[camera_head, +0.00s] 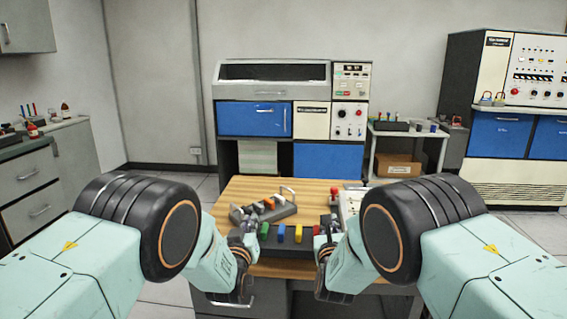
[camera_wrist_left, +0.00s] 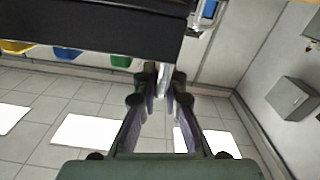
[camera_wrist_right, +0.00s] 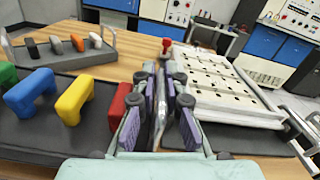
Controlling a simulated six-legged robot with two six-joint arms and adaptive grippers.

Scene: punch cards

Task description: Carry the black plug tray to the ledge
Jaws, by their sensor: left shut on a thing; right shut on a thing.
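The black plug tray (camera_head: 285,243) is at the wooden table's near edge with green, blue, yellow and red plugs in a row. My left gripper (camera_head: 246,243) is at its left end and my right gripper (camera_head: 326,246) at its right end. In the left wrist view, the left fingers (camera_wrist_left: 157,100) are shut on a pale metal handle beside the tray's dark body (camera_wrist_left: 90,35). In the right wrist view, the right fingers (camera_wrist_right: 160,112) are shut on a thin metal handle beside the red plug (camera_wrist_right: 117,105). Whether the tray is clear of the tabletop is hidden.
A grey tray (camera_wrist_right: 75,60) with a few plugs lies behind on the table (camera_head: 318,190). A white panel with holes (camera_wrist_right: 215,78) lies on the right, close to my right gripper. A white shelf (camera_head: 430,131) stands back right; a counter (camera_head: 60,125) stands left.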

